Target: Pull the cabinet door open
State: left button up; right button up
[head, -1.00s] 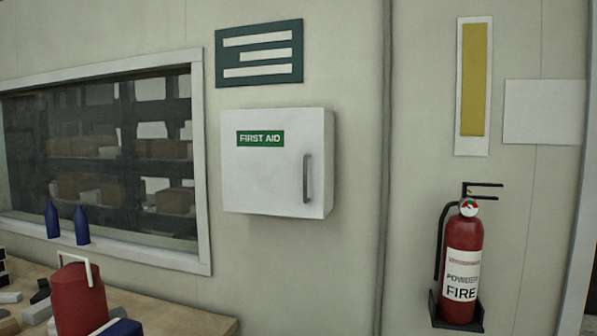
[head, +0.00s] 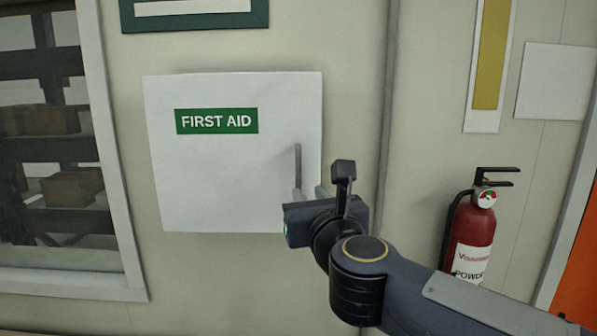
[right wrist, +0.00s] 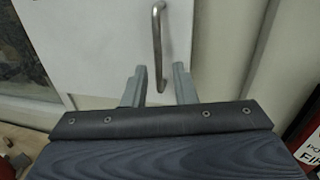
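The white first aid cabinet (head: 230,165) hangs on the wall, its door closed, with a green "FIRST AID" label. Its vertical metal bar handle (head: 298,165) is on the right side of the door. My right gripper (head: 311,192) is at the lower part of the handle. In the right wrist view, the two fingers (right wrist: 159,85) are apart, with the lower end of the handle (right wrist: 158,45) showing between them. Neither finger visibly grips it. My right wrist and hand hide the cabinet's lower right corner in the head view. My left gripper is not in view.
A red fire extinguisher (head: 470,235) is mounted on the wall to the right, behind my right forearm. A window (head: 125,200) is left of the cabinet. A green sign (head: 195,14) hangs above it.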

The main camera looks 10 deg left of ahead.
aim_at(299, 183)
jog(key=shift+m, duration=0.3)
jog(key=p+x, duration=0.2)
jog(key=x, duration=0.6)
jog(key=shift+a+f, duration=0.15)
jog(key=shift+a, duration=0.05)
grip_shut()
